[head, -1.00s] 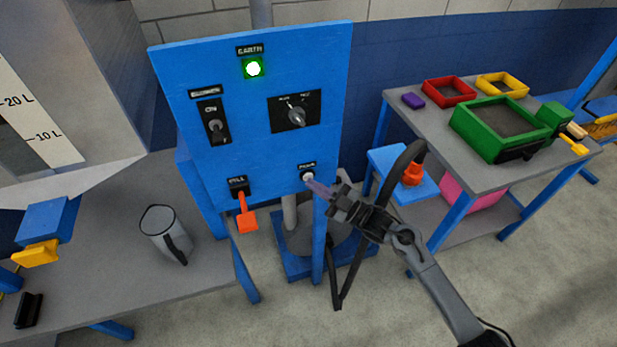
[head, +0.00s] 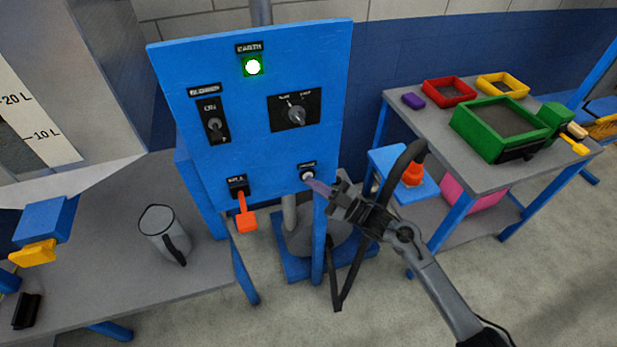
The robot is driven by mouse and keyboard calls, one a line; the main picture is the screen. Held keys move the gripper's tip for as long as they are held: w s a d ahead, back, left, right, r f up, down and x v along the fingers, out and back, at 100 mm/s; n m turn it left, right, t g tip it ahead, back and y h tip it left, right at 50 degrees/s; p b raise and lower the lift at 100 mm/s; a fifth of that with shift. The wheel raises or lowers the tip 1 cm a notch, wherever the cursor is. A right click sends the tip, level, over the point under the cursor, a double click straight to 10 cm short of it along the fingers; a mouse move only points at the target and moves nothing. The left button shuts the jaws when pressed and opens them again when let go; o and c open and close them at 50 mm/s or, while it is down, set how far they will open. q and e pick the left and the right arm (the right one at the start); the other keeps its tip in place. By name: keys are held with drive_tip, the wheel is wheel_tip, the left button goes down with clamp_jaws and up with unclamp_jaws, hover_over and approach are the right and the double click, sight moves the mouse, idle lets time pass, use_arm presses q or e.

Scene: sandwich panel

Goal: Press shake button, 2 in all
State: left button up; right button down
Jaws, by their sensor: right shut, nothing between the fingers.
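The blue panel (head: 258,151) stands upright in the middle of the head view. A small round white button (head: 307,173) sits at its lower right under a black label too small to read. My right gripper (head: 312,184) is shut and empty, its pale purple fingertips at the button's lower edge. I cannot tell whether they touch the button or stop just short of it. My left gripper is not in view.
The panel also carries a lit green lamp (head: 253,67), an ON switch (head: 214,124), a rotary knob (head: 297,116) and an orange lever (head: 246,216). A grey jug (head: 160,231) stands on the left bench. Coloured trays (head: 500,130) stand on the right table.

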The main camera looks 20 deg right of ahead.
drive_tip(key=shift+s, duration=0.1)
drive_tip(key=shift+s+p, duration=0.7)
drive_tip(key=s+p, duration=0.3)
drive_tip(key=s, duration=0.2)
drive_tip(key=shift+p, duration=0.4)
idle(0.6)
